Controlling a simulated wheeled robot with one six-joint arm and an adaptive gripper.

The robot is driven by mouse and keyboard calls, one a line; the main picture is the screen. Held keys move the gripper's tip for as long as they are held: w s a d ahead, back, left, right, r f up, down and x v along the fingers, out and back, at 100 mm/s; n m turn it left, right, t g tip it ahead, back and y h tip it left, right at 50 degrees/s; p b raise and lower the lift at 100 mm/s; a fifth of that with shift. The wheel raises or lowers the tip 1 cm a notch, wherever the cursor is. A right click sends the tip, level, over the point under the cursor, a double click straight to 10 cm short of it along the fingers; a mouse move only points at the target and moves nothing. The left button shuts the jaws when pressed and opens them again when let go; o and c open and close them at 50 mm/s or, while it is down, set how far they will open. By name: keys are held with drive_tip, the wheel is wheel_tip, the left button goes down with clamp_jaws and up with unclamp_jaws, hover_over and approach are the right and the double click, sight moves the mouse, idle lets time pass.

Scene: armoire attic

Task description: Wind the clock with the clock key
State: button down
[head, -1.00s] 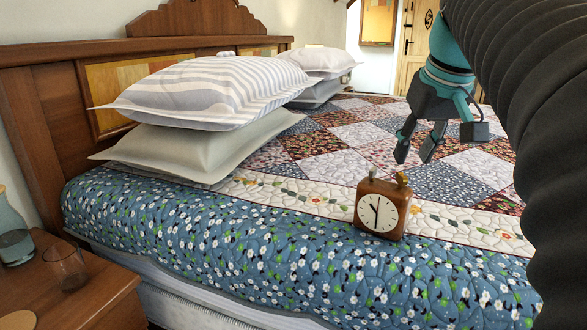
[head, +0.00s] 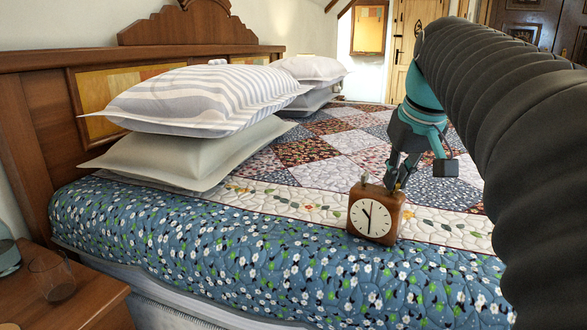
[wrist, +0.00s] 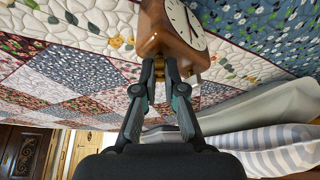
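The clock (head: 394,219) is a small brown wooden block with a round white face and dark hands. It stands upright on the bed, and its top and face also show in the wrist view (wrist: 160,32). The brass clock key (wrist: 159,70) is at the top of the clock, between my fingertips. A small pale peg (head: 364,178) stands on the clock's top left. My gripper (head: 398,186) comes down from above onto the clock's top right. In the wrist view my gripper (wrist: 160,66) has its fingers close together around the key, which they partly hide.
The bed has a patchwork quilt (head: 320,205). Stacked pillows (head: 200,98) lie left of the clock by the wooden headboard (head: 45,110). A nightstand (head: 95,292) with a glass (head: 52,278) is at the lower left. The quilt around the clock is clear.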

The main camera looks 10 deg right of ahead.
drive_tip(key=shift+m, duration=0.4)
drive_tip(key=m, duration=0.1)
drive_tip(key=m+h+p, duration=0.1)
drive_tip(key=m, duration=0.1)
drive_tip(key=m+h+p, duration=0.1)
drive_tip(key=shift+w+a+r+m+g, duration=0.1)
drive_tip(key=shift+a+m+g, duration=0.15)
drive_tip(key=shift+m+g, duration=0.05)
drive_tip(key=m+g+p, duration=0.1)
drive_tip(key=m, duration=0.2)
drive_tip(key=m+g+h+p, duration=0.1)
drive_tip(key=m, duration=0.2)
drive_tip(key=shift+w+a+h, duration=0.1)
drive_tip(key=shift+w+h, duration=0.1)
drive_tip(key=shift+h, duration=0.1)
drive_tip(key=m+g+p, duration=0.1)
drive_tip(key=m, duration=0.2)
drive_tip(key=m+g, duration=0.1)
drive_tip(key=m, duration=0.2)
drive_tip(key=shift+w+p, duration=0.2)
drive_tip(key=shift+p, duration=0.2)
drive_tip(key=m+g+p, duration=0.2)
drive_tip(key=m, duration=0.4)
drive_tip(key=shift+w, duration=0.15)
drive_tip(key=c, duration=1.3)
unclamp_jaws()
drive_tip(key=shift+o, duration=0.2)
